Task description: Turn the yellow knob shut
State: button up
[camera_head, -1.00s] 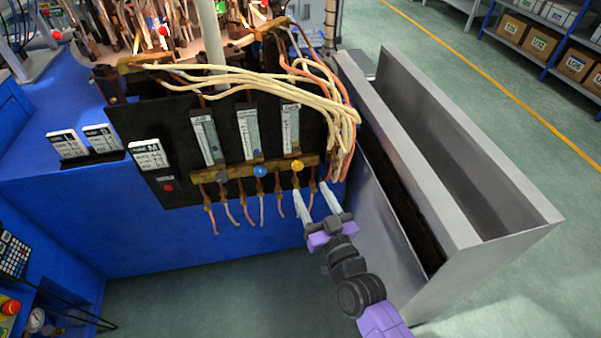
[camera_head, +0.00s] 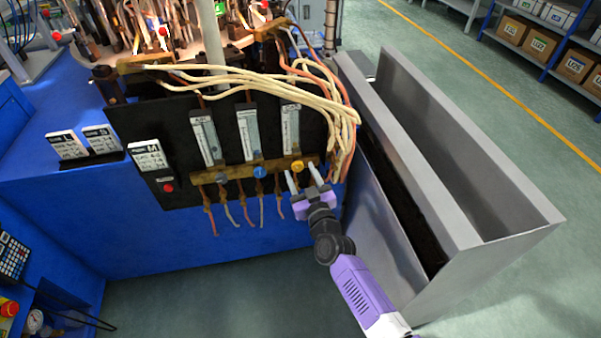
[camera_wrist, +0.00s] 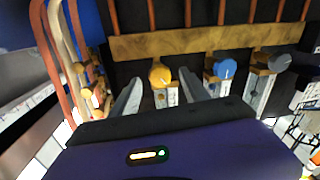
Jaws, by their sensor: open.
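The yellow knob (camera_head: 297,166) is on the brass bar (camera_head: 270,168) below the rightmost flow gauge (camera_head: 290,128). In the wrist view the yellow knob (camera_wrist: 160,75) shows between my two finger tips. My gripper (camera_head: 300,172) is open, one finger on each side of the knob. The fingers look apart from it, with gaps on both sides. Whether the tips reach past the knob's face cannot be told.
A blue knob (camera_head: 260,172) and a grey knob (camera_head: 221,178) sit on the same bar to the left. Copper tubes hang below it. Pale hoses (camera_head: 345,120) loop down at the right, close to my gripper. A grey metal trough (camera_head: 420,130) stands on the right.

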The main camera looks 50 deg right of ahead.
jog(key=shift+w+d, duration=0.2)
jog(key=shift+w, duration=0.2)
jog(key=shift+c, duration=0.4)
grip_shut()
jog(key=m+b, duration=0.1)
jog(key=m, duration=0.2)
jog(key=shift+f+m, duration=0.15)
jog(key=shift+m, duration=0.15)
jog(key=shift+m+h+b, duration=0.3)
jog(key=shift+m+b, duration=0.3)
jog(key=shift+m, duration=1.1)
jog(key=shift+t, duration=0.3)
